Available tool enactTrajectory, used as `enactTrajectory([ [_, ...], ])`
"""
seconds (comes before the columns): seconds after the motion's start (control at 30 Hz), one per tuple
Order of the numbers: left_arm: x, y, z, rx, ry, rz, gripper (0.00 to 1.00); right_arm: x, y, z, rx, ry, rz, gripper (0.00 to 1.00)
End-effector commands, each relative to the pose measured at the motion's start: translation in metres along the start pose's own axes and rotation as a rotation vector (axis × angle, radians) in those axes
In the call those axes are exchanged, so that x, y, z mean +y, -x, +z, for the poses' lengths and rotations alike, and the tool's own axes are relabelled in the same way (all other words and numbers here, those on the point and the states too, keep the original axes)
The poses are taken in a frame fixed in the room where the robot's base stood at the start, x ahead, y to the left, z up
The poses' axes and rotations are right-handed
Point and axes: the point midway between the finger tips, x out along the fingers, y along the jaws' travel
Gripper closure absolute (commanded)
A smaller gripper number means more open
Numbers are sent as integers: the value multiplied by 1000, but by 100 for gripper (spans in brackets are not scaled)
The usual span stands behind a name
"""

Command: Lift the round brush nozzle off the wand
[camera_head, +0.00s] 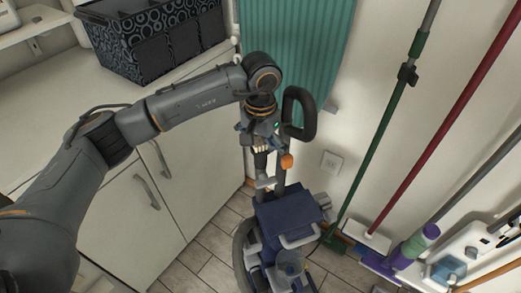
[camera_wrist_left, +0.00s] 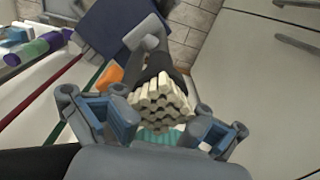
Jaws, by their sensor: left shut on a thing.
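My left gripper (camera_head: 262,134) is above the upright vacuum cleaner (camera_head: 288,212), beside its black loop handle (camera_head: 300,112). The round brush nozzle (camera_wrist_left: 160,98) shows cream bristle tufts facing the camera in the left wrist view. The two fingers of my left gripper (camera_wrist_left: 163,122) are on either side of it, shut on it. In the head view only a little of its pale bristles shows below the gripper. The dark wand (camera_wrist_left: 158,66) runs behind the nozzle, towards the vacuum. The joint between nozzle and wand is hidden. My right gripper is not in view.
A teal ribbed board (camera_head: 295,40) stands against the wall close behind the gripper. A patterned basket (camera_head: 150,50) sits on the white counter (camera_head: 60,85) at the left. Green and red poles (camera_head: 455,120) lean at the right. An orange part (camera_head: 287,161) is near the wand.

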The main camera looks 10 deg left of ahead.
Motion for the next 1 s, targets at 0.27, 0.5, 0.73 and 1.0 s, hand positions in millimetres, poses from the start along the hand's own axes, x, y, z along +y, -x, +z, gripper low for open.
enactTrajectory([
  [0.27,0,5,1,-4,4,-1,100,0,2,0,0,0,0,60],
  [0.5,0,13,2,-7,5,-1,100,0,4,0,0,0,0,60],
  [0.73,0,12,3,-12,4,1,100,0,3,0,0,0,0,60],
  [1.0,1,14,2,-12,4,1,100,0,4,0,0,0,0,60],
])
